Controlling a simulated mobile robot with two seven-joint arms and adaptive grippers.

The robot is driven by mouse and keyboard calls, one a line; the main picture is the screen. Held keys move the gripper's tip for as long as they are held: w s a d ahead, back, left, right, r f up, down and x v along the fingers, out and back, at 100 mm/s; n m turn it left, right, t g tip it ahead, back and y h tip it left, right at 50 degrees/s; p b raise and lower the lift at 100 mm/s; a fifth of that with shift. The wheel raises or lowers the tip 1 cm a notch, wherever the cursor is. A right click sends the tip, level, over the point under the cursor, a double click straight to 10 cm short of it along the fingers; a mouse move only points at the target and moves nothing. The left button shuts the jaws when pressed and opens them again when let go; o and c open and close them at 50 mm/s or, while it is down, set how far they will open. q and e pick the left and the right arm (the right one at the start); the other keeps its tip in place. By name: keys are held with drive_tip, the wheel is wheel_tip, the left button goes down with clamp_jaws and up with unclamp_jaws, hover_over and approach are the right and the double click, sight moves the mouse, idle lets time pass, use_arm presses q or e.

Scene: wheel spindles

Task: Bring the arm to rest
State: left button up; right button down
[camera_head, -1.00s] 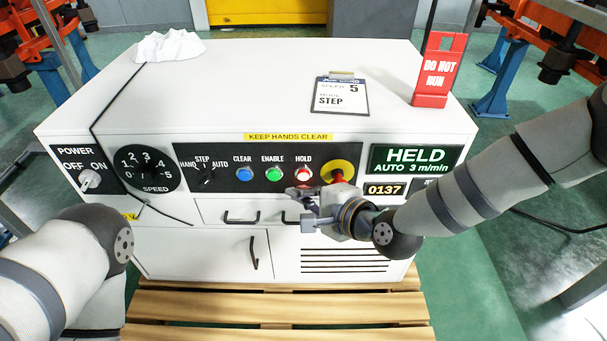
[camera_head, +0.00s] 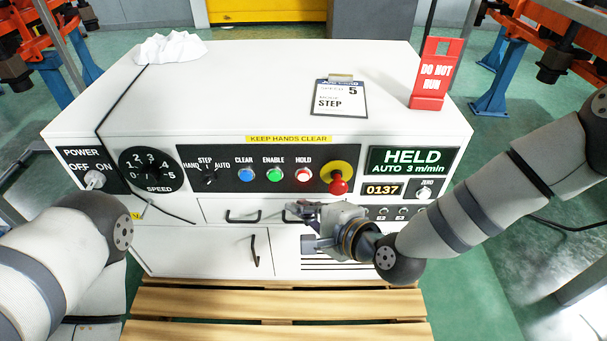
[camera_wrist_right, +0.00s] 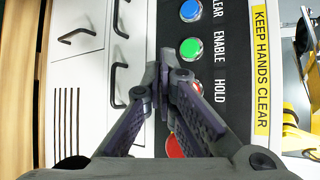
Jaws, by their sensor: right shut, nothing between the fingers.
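My right gripper (camera_head: 300,213) is shut and empty. It hangs in front of the white cabinet (camera_head: 225,85), by the right drawer handle and below the button panel, and touches no control that I can see. In the right wrist view its closed fingers (camera_wrist_right: 158,78) meet at the middle, with the panel behind them. My right arm (camera_head: 460,205) reaches in from the right. My left arm (camera_head: 70,240) is bent at the left edge, and its gripper is out of view.
The panel carries a red mushroom button (camera_head: 338,184), a red hold button (camera_head: 303,174), a green enable button (camera_head: 273,174) and a blue clear button (camera_head: 244,174). The display (camera_head: 411,161) reads HELD, AUTO 3 m/min. A red sign (camera_head: 434,75) and a card (camera_head: 340,99) are on top.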

drive_tip(key=s+d+f+n+g+h+p, duration=0.2)
drive_tip(key=s+d+f+n+g, duration=0.15)
drive_tip(key=s, duration=0.75)
drive_tip(key=s+d+f+n+g+h+p, duration=0.1)
drive_tip(key=s+d+f+n+g+p, duration=0.25)
drive_tip(key=s, duration=0.65)
use_arm(q)
drive_tip(key=w+r+t+p, duration=0.2)
drive_tip(key=w+r+t, duration=0.1)
drive_tip(key=w+r, duration=0.4)
drive_tip(key=shift+v, duration=0.85)
use_arm(e)
drive_tip(key=s+d+n+g+h, duration=0.2)
drive_tip(key=s+d+n, duration=0.1)
drive_tip(key=s+d, duration=0.5)
drive_tip(key=s+d+r+n+g+h, duration=0.1)
drive_tip(key=s+d+n+g+h, duration=0.2)
drive_tip(key=s+d, duration=0.4)
drive_tip(key=s, duration=0.8)
drive_tip(key=shift+d+r, duration=0.3)
drive_tip(key=shift+d, duration=0.05)
use_arm(q)
drive_tip(key=shift+w, duration=0.15)
use_arm(e)
drive_tip(key=shift+w, duration=0.1)
use_arm(q)
drive_tip(key=shift+d, duration=0.1)
